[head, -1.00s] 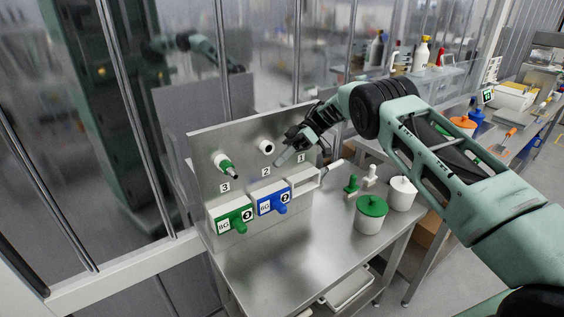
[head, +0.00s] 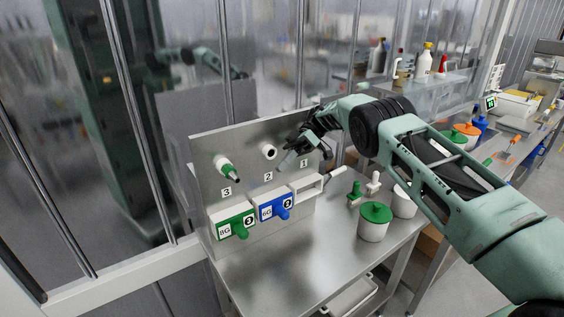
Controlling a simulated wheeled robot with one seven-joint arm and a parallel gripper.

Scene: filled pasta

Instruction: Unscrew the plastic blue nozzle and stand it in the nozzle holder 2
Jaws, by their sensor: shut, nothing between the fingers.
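The steel panel (head: 215,160) carries ports numbered 3, 2 and 1 from left to right. Port 2 (head: 268,151) shows a white collar with a dark centre, and no blue nozzle shows on it. Below it sits a blue box (head: 270,207) labelled 2, with a blue knob-like piece (head: 286,213) at its front; I cannot tell whether this is the nozzle. My gripper (head: 287,162) is shut and empty, between the port 2 and port 1 labels. Its dark body hides port 1.
Port 3 holds a green-tipped nozzle (head: 229,170) above a green box (head: 232,225). A green-lidded tub (head: 374,222) and small green and white pieces stand on the steel table (head: 290,255), whose front left is clear.

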